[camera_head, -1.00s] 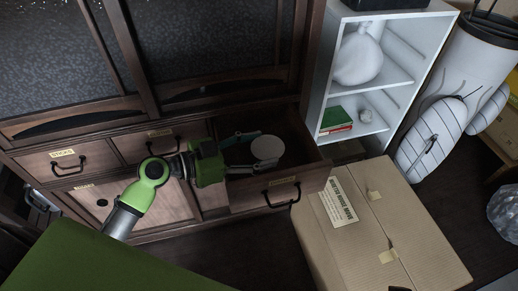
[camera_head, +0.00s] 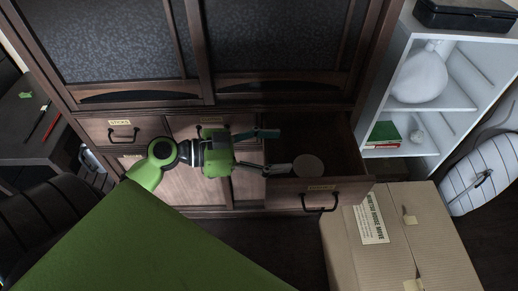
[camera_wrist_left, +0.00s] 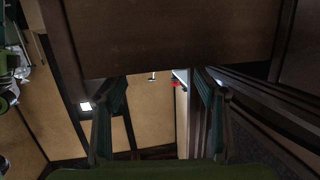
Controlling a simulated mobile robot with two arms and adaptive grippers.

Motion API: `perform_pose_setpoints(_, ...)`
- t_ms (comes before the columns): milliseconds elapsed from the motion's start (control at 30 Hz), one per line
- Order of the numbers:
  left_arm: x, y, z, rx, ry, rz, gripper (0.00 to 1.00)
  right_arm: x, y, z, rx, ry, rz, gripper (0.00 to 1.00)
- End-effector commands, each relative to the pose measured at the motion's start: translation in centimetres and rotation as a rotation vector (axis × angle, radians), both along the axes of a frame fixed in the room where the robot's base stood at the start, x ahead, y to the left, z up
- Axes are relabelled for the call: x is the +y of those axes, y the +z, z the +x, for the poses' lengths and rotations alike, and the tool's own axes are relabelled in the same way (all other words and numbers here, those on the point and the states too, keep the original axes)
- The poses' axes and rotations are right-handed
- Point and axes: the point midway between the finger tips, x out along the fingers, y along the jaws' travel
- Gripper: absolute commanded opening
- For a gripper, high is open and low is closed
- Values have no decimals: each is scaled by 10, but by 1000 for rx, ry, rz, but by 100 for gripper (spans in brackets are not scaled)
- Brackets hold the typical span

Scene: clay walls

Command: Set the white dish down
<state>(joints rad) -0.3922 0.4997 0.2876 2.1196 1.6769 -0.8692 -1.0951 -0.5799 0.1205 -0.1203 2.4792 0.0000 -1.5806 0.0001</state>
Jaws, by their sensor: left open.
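The white dish (camera_head: 309,165) is a small round disc, dim in shadow. It lies inside the open drawer (camera_head: 346,188), near the drawer's front wall. My left gripper (camera_head: 274,151) reaches over the drawer from the left with its two fingers spread wide. Nothing is between the fingers. The lower fingertip ends close to the dish's left edge; I cannot tell whether they touch. In the left wrist view the two open fingers (camera_wrist_left: 160,115) show with no dish between them. My right gripper is not in view.
The dark wooden cabinet (camera_head: 190,95) rises behind the drawer. A closed cardboard box (camera_head: 375,240) stands right in front of the drawer's right side. A white shelf (camera_head: 435,105) holds a pale vase (camera_head: 418,76) and books (camera_head: 383,136). The green surface (camera_head: 150,245) fills the lower left.

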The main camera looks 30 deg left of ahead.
Motion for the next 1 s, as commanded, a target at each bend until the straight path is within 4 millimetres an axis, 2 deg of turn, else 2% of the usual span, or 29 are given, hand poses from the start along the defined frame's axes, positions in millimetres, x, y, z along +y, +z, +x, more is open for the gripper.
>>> perform_pose_setpoints(100,15,4,-15,1,0,1,65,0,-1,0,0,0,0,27)
perform_pose_setpoints(300,29,8,-28,0,-1,0,65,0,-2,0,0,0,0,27)
perform_pose_setpoints(1000,31,9,-30,-1,-1,0,65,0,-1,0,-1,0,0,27)
